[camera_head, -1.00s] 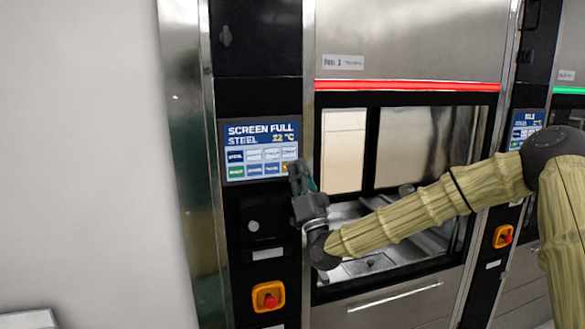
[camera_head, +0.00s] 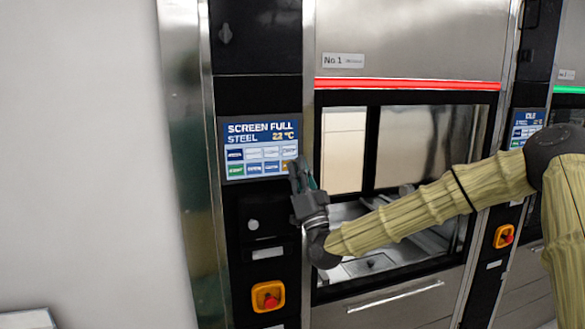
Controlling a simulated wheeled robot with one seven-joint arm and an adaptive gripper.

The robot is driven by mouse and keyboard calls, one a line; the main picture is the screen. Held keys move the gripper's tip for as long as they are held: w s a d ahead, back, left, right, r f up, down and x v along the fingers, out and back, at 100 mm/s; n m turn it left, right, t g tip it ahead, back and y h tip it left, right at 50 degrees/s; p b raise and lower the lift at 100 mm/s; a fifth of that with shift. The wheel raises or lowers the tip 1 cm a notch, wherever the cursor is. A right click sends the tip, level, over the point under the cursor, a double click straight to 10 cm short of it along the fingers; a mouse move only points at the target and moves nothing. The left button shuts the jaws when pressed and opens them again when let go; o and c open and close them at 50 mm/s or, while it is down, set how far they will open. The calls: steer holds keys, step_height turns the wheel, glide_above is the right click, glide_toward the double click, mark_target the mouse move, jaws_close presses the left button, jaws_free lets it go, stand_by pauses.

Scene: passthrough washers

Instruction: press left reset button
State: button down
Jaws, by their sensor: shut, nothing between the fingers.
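The left washer's touch panel (camera_head: 258,148) reads "SCREEN FULL", "STEEL" and "22 °C", above two rows of small buttons. An orange button (camera_head: 288,167) at the right end of the lower row is partly hidden by my gripper (camera_head: 296,164). No label for a reset button can be read. My gripper is shut and empty, with its fingertips pointing up at the panel's lower right corner. I cannot tell whether the tips touch the screen.
A red emergency button on a yellow plate (camera_head: 268,297) sits below the panel, under a round knob (camera_head: 253,225). A red light bar (camera_head: 405,85) tops the washer window. A second washer's panel (camera_head: 526,127) reads "IDLE". My arm crosses the window.

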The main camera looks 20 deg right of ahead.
steer(key=shift+w+d+r, duration=0.1)
steer(key=shift+r, duration=0.35)
steer(key=s, duration=0.2)
steer(key=s+f+b, duration=0.1)
steer(key=s, duration=0.1)
steer(key=shift+s+f, duration=0.1)
steer(key=shift+f, duration=0.05)
stand_by(0.3)
